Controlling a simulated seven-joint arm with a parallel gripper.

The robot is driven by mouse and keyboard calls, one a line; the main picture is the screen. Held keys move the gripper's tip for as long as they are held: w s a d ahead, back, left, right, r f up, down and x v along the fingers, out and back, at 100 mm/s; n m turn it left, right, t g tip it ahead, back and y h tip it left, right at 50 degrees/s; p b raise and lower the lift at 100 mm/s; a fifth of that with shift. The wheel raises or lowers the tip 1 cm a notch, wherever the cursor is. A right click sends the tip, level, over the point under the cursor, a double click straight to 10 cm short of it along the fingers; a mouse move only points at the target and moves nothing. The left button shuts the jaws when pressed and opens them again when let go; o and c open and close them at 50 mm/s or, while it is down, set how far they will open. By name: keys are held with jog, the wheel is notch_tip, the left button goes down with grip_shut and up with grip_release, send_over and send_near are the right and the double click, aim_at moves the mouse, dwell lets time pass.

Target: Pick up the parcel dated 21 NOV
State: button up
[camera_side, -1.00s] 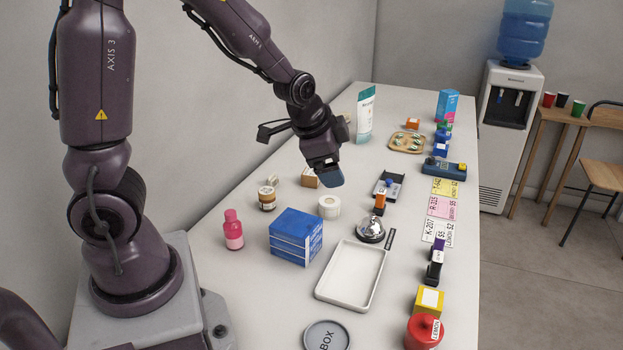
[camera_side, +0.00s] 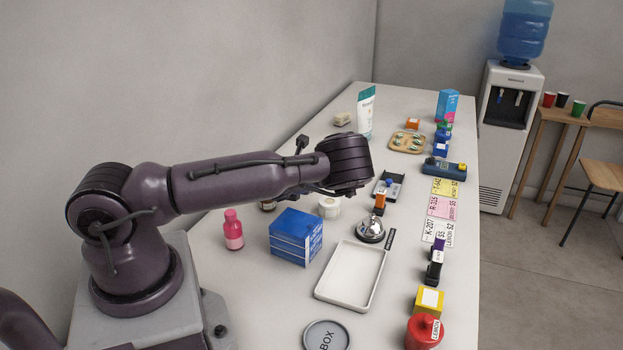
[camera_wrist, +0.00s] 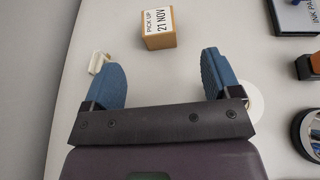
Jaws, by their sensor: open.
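The parcel (camera_wrist: 158,30) is a small brown box with a white label reading "PICK UP 21 NOV" in the wrist view. It lies on the counter beyond my gripper (camera_wrist: 168,78), roughly in line with the gap between the two blue fingers. The fingers are spread apart with nothing between them and do not touch the parcel. In the side view my arm hides the parcel and the gripper's fingers.
A white tape roll (camera_side: 329,207) stands close by, partly under my gripper in the wrist view. A blue box stack (camera_side: 296,237), a pink bottle (camera_side: 233,229), a bell (camera_side: 370,230) and a white tray (camera_side: 322,292) stand nearby. A cream block (camera_wrist: 98,62) lies left of the fingers.

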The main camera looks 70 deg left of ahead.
jog(key=x, duration=0.7)
jog(key=shift+a+f, duration=0.2)
jog(key=shift+a, duration=0.1)
jog(key=shift+f+x, duration=0.15)
jog(key=shift+x, duration=1.2)
jog(key=shift+f+x, duration=0.1)
jog(key=shift+x, duration=1.2)
jog(key=shift+s, duration=0.1)
jog(key=c, duration=1)
